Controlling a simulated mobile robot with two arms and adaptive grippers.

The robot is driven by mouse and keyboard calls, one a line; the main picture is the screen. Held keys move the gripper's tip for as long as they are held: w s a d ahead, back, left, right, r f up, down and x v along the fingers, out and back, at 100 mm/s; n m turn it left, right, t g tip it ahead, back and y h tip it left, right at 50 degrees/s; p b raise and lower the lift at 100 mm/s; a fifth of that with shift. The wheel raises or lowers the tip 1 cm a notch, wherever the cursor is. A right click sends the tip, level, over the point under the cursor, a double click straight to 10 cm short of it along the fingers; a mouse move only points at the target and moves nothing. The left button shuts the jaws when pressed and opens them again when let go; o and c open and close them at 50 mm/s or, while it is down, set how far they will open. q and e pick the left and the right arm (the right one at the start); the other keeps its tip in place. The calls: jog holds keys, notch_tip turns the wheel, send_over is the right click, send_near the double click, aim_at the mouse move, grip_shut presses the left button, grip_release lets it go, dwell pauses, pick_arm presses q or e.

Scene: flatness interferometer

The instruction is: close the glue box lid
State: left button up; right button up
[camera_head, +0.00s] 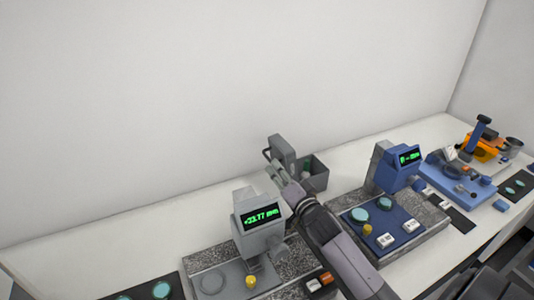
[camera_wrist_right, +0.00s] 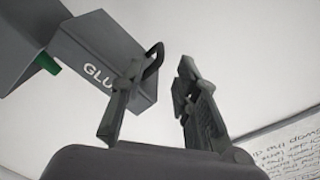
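The glue box (camera_head: 319,173) is a grey open-topped box at the back of the bench, with something green inside. Its grey lid (camera_head: 283,152) stands raised at the box's left side. In the right wrist view, a grey panel of the lid (camera_wrist_right: 88,47) with the letters "GLU" shows behind one finger. My right gripper (camera_head: 271,163) is beside the lid, on its left. In the wrist view my right gripper (camera_wrist_right: 160,85) has its fingers apart, with nothing clearly held between them. Whether a finger touches the lid cannot be told. My left gripper is not in view.
A grey gauge (camera_head: 258,239) with a green display stands left of my right arm. A blue gauge (camera_head: 395,172) stands right of it, behind a blue plate (camera_head: 395,222) with discs. A blue and orange apparatus (camera_head: 462,180) is at far right. The back-left bench is clear.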

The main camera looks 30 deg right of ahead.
aim_at(271, 161)
jog(key=w, duration=0.3)
jog(key=w+p, duration=0.1)
jog(key=w, duration=0.1)
jog(key=w+d, duration=0.1)
jog(key=w, duration=0.2)
jog(key=shift+w+d, duration=0.1)
jog(key=shift+w, duration=0.2)
jog(key=shift+c, duration=0.6)
jog(key=c, duration=0.5)
grip_shut()
jog(key=shift+r, duration=0.2)
